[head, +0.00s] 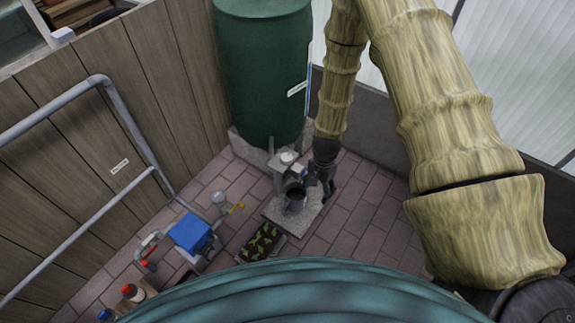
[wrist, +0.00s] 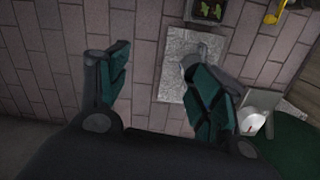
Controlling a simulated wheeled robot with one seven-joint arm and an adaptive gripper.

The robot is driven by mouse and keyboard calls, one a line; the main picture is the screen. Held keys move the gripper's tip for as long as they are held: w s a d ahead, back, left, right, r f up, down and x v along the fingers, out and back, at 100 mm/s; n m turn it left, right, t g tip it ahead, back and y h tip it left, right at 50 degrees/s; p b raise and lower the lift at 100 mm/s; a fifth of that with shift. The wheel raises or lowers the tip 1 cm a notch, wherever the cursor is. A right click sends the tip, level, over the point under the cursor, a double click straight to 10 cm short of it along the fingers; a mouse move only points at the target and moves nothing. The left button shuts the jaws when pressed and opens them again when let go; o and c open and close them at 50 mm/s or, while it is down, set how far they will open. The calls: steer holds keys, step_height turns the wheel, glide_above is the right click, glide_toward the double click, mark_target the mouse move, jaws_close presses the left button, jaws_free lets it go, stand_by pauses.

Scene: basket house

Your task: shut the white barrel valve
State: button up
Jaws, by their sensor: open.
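The green barrel (head: 265,75) stands on a pale block in the corner, and its edge shows at lower right in the wrist view (wrist: 292,145). A white round part (head: 288,157), which looks like the barrel valve, sits low in front of it. A white part with a small red mark (wrist: 252,122) shows beside the barrel in the wrist view. I cannot tell its handle's position. My gripper (head: 325,188) points down, just right of the valve. In the wrist view its jaws (wrist: 160,65) are open and empty, with the white part outside the right finger.
A grey pot (head: 296,194) stands on a stone slab (head: 310,222) below the valve, close to my gripper. A seedling tray (head: 262,242), a yellow fitting (head: 237,207) and a blue box (head: 190,232) with pipes lie left. Paving at right is clear.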

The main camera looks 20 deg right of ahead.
steer(key=w+m+y+b, duration=0.2)
steer(key=w+m+b, duration=0.25)
steer(key=w, duration=0.75)
steer(key=m+t+y+b, duration=0.1)
steer(key=m+y+b, duration=0.1)
steer(key=m+b, duration=0.15)
glide_toward(287, 157)
steer(key=shift+n, duration=0.4)
steer(key=b+x, duration=0.3)
steer(key=x, duration=0.6)
steer(key=shift+a, duration=0.1)
steer(key=shift+c, duration=0.4)
steer(key=c, duration=0.9)
